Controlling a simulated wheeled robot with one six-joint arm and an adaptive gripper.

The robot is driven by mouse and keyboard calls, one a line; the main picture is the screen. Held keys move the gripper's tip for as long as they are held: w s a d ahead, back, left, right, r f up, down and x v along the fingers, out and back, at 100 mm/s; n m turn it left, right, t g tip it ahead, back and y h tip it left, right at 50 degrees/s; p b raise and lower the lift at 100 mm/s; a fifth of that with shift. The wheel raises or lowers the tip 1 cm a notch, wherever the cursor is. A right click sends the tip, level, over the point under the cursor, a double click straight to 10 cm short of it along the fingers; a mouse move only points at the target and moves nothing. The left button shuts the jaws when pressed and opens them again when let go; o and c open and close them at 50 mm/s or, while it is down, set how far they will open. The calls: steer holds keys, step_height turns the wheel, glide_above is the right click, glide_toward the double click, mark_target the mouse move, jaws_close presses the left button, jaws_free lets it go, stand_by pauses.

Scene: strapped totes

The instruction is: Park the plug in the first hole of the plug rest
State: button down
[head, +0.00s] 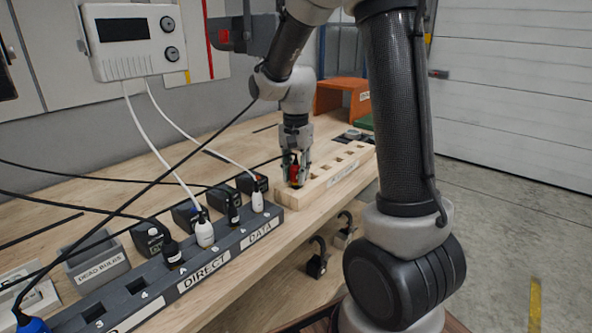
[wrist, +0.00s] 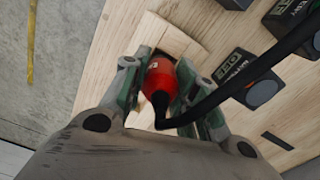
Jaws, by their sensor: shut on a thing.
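The plug rest (head: 327,184) is a long pale wooden block with a row of square holes, on the bench behind the socket strip. My gripper (head: 294,166) points down over its near left end, shut on a red plug (head: 295,174). In the wrist view the red plug (wrist: 160,76) sits between the two fingers, with its black cable leading off to the upper right. The dark edge of a hole shows just beyond the plug on the plug rest (wrist: 150,29). How far the plug's tip is in the hole is hidden.
A grey socket strip (head: 200,271) labelled DIRECT and DATA holds white and black plugs. Black adapter boxes (head: 252,183) stand behind it. A grey bin (head: 97,265) is at left, and an orange box (head: 340,95) stands behind the rest. Black cables cross the bench.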

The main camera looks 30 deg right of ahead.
steer(key=shift+f, duration=0.65)
steer(key=c, duration=1)
jaws_free()
steer(key=shift+c, duration=0.2)
step_height(320, 180, up, 12)
